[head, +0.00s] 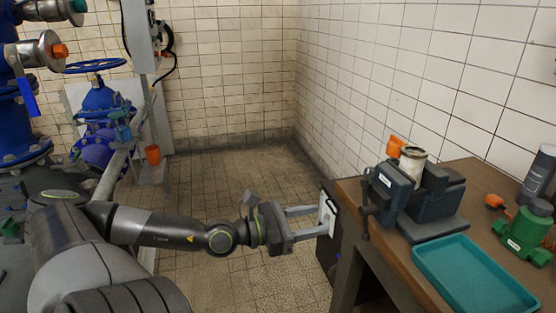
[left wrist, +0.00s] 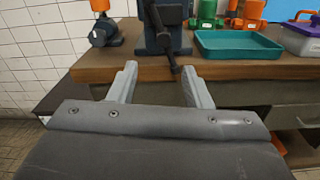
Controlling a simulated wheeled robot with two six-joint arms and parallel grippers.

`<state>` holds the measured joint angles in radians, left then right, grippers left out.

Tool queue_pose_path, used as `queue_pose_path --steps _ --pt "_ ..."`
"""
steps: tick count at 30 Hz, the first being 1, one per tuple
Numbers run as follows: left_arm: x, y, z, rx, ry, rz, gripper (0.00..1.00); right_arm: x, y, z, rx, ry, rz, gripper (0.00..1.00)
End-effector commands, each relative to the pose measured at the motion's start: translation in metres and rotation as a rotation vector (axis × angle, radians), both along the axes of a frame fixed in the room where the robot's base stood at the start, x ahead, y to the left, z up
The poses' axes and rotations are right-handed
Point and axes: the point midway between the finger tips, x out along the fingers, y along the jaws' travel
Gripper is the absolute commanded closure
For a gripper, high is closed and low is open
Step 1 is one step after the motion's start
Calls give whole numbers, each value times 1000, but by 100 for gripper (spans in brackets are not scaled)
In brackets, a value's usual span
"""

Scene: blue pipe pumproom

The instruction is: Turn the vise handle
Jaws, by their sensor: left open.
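The dark blue-grey vise (head: 436,205) stands on the workbench at the right in the head view. A pale, worn cylinder (head: 412,164) sits at its jaws. The vise handle (head: 366,222), a dark bar, hangs at the vise's left side near the bench edge. My left gripper (head: 322,214) is open and empty, left of the handle and apart from it. In the left wrist view, the handle (left wrist: 171,58) appears between the two fingertips (left wrist: 160,80), beyond them, with the vise (left wrist: 165,40) behind it. My right gripper is not in view.
A teal tray (head: 473,277) lies on the wooden bench (head: 385,262) in front of the vise. A green device (head: 527,232) stands to its right. Blue pipework with a valve wheel (head: 95,66) is at the left. The tiled floor (head: 215,180) behind my arm is clear.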

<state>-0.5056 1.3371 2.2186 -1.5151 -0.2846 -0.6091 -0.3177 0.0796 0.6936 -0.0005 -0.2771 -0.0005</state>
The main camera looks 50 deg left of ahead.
Motion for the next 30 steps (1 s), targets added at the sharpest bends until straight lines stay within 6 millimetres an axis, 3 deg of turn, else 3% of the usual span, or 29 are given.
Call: queue_pose_path --steps 12,18,30 --pt "-45 16 5 -6 3 -14 55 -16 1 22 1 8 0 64" --pt "-61 23 3 -5 1 -13 55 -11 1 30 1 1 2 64" --pt "-67 25 2 -6 -2 -16 55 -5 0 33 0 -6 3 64"
